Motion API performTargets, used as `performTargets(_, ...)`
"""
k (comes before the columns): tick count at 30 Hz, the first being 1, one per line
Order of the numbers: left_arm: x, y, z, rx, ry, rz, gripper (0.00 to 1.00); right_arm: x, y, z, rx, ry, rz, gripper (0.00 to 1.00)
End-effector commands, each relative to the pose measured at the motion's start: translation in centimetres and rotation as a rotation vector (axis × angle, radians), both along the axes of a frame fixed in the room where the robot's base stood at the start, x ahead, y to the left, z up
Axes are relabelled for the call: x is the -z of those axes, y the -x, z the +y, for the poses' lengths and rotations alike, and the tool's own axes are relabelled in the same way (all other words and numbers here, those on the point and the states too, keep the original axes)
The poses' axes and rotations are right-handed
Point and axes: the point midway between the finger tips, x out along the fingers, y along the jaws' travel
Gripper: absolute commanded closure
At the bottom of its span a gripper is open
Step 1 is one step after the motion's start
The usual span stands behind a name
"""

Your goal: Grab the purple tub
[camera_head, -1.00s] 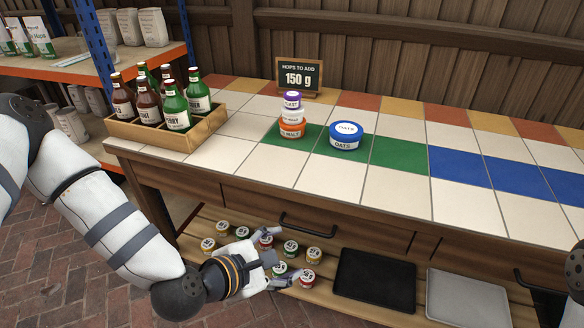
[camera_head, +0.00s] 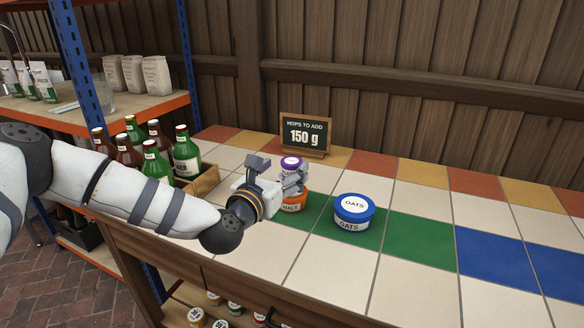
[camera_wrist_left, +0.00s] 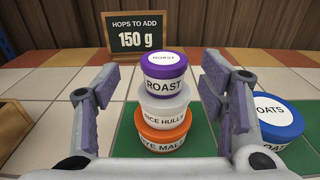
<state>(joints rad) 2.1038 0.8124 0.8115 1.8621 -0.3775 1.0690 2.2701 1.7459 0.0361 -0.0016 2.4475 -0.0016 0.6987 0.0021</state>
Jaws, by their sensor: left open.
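The purple tub (camera_wrist_left: 163,75), labelled ROAST, is the top one of a stack of three on a green tile. Below it are a white tub (camera_wrist_left: 165,106) labelled RICE HULLS and an orange tub (camera_wrist_left: 163,133) labelled RYE MALT. In the head view the purple tub (camera_head: 291,163) shows partly behind my left gripper (camera_head: 277,173). In the left wrist view my left gripper (camera_wrist_left: 163,95) is open, its fingers apart on either side of the stack's image, with nothing held. I cannot tell whether a finger touches the purple tub. My right gripper is not in view.
A blue-lidded OATS tub (camera_head: 353,211) stands right of the stack. A sign (camera_head: 304,134) reading 150 g stands behind it. A wooden crate (camera_head: 203,184) of bottles is on the left, behind my arm. The tiled counter is clear at right.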

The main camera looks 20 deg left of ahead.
Motion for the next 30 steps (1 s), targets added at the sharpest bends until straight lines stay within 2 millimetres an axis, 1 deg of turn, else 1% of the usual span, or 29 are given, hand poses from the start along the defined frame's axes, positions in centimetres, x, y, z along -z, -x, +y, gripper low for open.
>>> performTargets(1, -0.3, -1.1, -0.3, 0.001, -0.004, -0.005, 0.35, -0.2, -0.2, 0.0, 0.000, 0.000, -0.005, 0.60)
performTargets(3, -0.2, -2.4, -0.5, 0.000, -0.003, -0.003, 0.35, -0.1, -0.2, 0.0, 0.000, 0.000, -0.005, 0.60)
performTargets(6, 0.0, -3.6, -0.5, 0.000, -0.002, -0.001, 0.35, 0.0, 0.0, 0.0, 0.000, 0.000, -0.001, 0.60)
performTargets(13, 0.0, -3.9, -0.5, 0.001, -0.001, -0.001, 0.35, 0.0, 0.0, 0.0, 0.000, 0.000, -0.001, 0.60)
performTargets(14, 0.0, -3.9, -0.5, 0.001, -0.001, -0.001, 0.40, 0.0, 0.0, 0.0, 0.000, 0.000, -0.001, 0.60)
performTargets(15, 0.0, -3.9, -0.5, 0.001, -0.001, -0.001, 0.49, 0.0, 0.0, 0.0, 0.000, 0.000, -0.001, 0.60)
performTargets(20, 0.0, -3.9, -0.5, 0.001, -0.001, -0.001, 0.85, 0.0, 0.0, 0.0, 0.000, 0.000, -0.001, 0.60)
performTargets(21, 0.0, -3.9, -0.5, 0.001, -0.001, -0.001, 0.88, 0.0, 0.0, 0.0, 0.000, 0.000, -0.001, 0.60)
performTargets(28, -0.1, -3.9, -0.5, 0.001, -0.001, -0.001, 0.88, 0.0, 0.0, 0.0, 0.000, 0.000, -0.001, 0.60)
performTargets(30, -0.4, -3.9, -0.5, 0.001, -0.001, -0.002, 0.88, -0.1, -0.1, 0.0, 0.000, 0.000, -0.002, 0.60)
